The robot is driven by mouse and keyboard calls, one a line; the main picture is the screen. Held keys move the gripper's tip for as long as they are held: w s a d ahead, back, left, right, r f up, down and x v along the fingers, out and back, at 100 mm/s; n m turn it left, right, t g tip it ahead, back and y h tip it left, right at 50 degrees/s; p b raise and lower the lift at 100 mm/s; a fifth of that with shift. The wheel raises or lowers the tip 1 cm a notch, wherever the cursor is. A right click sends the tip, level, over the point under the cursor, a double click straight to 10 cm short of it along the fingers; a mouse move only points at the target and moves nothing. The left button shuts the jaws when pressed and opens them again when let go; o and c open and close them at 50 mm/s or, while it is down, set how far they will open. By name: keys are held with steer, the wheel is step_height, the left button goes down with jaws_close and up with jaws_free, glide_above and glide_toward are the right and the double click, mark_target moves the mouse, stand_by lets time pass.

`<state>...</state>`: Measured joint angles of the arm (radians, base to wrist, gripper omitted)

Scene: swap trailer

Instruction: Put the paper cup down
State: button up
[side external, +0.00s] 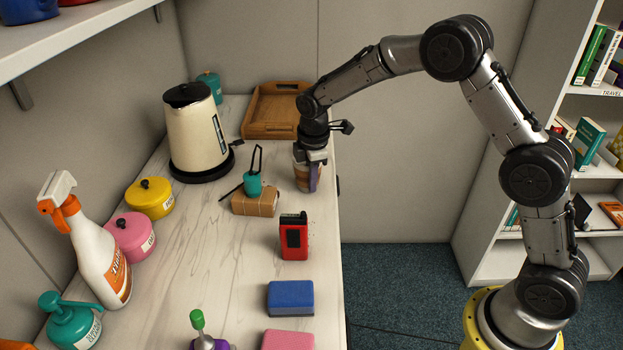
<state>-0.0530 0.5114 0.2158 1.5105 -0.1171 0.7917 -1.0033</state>
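The paper cup (301,179) is brown and stands upright near the right edge of the marble-look counter (220,262). My gripper (308,166) points down over the cup, with its fingers around the cup's upper part. A finger covers part of the cup's right side. The cup's base looks at or very close to the counter top; I cannot tell if it touches. The cup's rim is hidden by the gripper.
A cardboard box (256,202) with a teal item (253,183) is just left of the cup. A red device (294,240) stands in front. A wooden tray (270,128) lies behind. A kettle (197,135) and spray bottle (95,250) are left. Counter left of the red device is clear.

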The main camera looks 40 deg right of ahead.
steer(key=o, duration=0.3)
steer(key=shift+r, duration=0.1)
step_height(320, 180, up, 12)
steer(key=s+a, duration=0.1)
steer(key=s+d+r+m+t, duration=0.1)
steer(key=s+r+m, duration=0.25)
steer(key=s, duration=0.45)
steer(key=s+r+m+t, duration=0.1)
steer(key=s+r+m, duration=0.1)
steer(key=s+r, duration=0.4)
steer(key=s+f+m+t, duration=0.1)
steer(key=s+f+m, duration=0.1)
steer(key=s, duration=0.7)
steer(key=s+f+m+t, duration=0.1)
steer(key=s+f+m, duration=0.2)
steer(key=s, duration=0.7)
steer(key=shift+d+m+y, duration=0.4)
steer(key=shift+m, duration=0.85)
steer(key=shift+s, duration=0.1)
